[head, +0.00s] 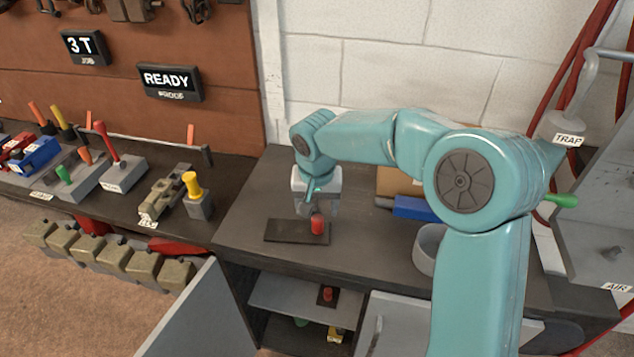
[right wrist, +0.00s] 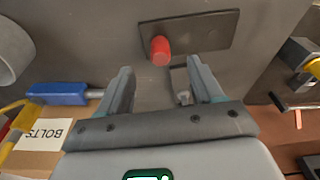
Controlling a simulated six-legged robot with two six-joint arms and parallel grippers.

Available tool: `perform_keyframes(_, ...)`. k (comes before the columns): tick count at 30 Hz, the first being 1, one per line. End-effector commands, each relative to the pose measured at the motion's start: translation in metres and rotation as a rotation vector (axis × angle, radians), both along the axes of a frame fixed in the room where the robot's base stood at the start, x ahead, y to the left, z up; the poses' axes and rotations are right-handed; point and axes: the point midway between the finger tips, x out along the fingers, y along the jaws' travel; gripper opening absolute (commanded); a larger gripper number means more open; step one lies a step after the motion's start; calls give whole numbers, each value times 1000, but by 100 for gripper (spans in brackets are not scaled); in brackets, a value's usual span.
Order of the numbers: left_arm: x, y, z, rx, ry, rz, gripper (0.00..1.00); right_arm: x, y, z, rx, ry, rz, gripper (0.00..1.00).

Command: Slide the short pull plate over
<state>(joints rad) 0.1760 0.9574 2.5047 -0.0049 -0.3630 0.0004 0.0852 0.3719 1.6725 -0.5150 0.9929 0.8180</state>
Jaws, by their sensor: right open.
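A dark flat plate (head: 284,231) with an upright red knob (head: 318,224) near its right end lies on the grey bench top. In the right wrist view the plate (right wrist: 205,33) and its red knob (right wrist: 160,51) lie just past the fingertips. My right gripper (head: 317,208) is over the knob end of the plate. Its jaws (right wrist: 160,72) are open and empty, with the knob lined up between the fingers but not gripped. A second, smaller dark plate with a red knob (head: 327,294) sits on the shelf below. My left gripper is out of view.
A grey round bowl (head: 427,250) and a blue block (head: 413,208) by a cardboard box labelled BOLTS (right wrist: 42,134) stand right of the plate. A yellow-knobbed block (head: 198,203) stands on the left bench. Bare bench top surrounds the plate.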

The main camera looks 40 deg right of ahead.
Motion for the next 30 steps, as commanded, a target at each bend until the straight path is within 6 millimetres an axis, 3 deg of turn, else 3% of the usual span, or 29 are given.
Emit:
perform_keyframes(6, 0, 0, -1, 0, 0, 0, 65, -5, 5, 52, 0, -5, 0, 66)
perform_keyframes(12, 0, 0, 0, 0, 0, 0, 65, -9, 7, 82, -1, -2, 1, 66)
perform_keyframes(18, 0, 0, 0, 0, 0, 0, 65, -10, 8, 91, 1, -1, 1, 66)
perform_keyframes(30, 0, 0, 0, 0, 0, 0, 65, -10, 8, 91, 0, 1, 1, 66)
